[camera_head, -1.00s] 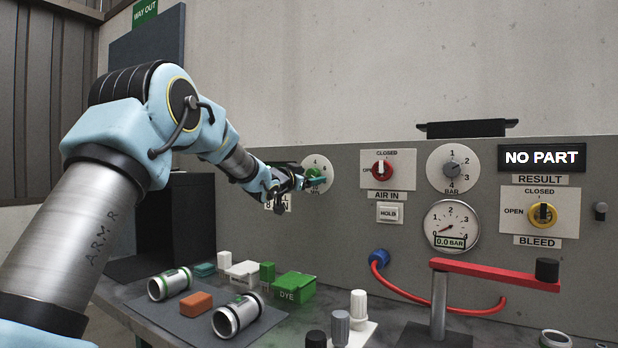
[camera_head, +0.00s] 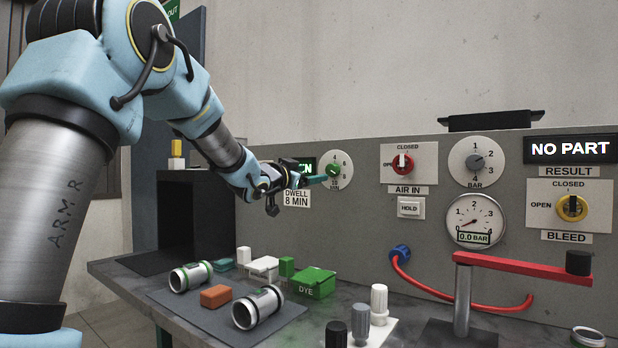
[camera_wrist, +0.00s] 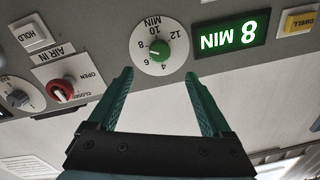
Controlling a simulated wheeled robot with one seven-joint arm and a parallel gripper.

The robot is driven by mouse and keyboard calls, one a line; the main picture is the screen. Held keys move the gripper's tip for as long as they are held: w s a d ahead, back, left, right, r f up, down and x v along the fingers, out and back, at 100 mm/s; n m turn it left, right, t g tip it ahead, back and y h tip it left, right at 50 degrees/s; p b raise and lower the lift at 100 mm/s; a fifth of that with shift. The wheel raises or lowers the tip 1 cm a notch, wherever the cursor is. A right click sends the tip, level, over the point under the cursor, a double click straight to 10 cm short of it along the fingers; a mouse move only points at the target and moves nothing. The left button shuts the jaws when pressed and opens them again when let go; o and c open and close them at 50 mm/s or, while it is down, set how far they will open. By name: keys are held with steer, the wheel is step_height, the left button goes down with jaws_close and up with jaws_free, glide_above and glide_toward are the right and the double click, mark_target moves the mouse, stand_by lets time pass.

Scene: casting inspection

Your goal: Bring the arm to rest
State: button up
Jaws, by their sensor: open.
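My gripper (camera_head: 318,179) reaches toward the test panel in the head view, its green fingertips just left of the timer dial with the green knob (camera_head: 333,171). In the wrist view my gripper (camera_wrist: 160,80) is open, with two green fingers apart and nothing between them. The green knob (camera_wrist: 156,50) shows ahead of the fingertips, clear of both. My arm is stretched out from the left of the head view, bent at the elbow.
The panel (camera_head: 460,155) stands close ahead, with the air-in knob (camera_head: 403,163) right of the dial. Below my arm, two metal cylinders (camera_head: 191,276) (camera_head: 258,307) and a green dye box (camera_head: 313,283) lie on the bench. A red bar (camera_head: 520,268) stands at right.

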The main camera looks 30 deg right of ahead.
steer(key=shift+a, duration=0.1)
stand_by(0.4)
steer(key=a+f+n+y+p, duration=0.3)
steer(key=a+f+n+y, duration=0.4)
steer(key=a, duration=0.7)
steer(key=a+f+n+y+p, duration=0.2)
steer(key=a+f+y+p, duration=0.25)
steer(key=a+f, duration=0.7)
steer(key=s+a+f+n+g+y+p, duration=0.1)
steer(key=s+a+g, duration=0.3)
steer(key=s+a, duration=0.5)
steer(key=s+a+f+n+g+y+p, duration=0.2)
steer(key=s+a+f+n+g+y, duration=0.1)
steer(key=s+a, duration=0.6)
steer(key=s+f+n+g, duration=0.1)
steer(key=s, duration=0.3)
steer(key=shift+s+f, duration=0.25)
steer(key=shift+s, duration=0.1)
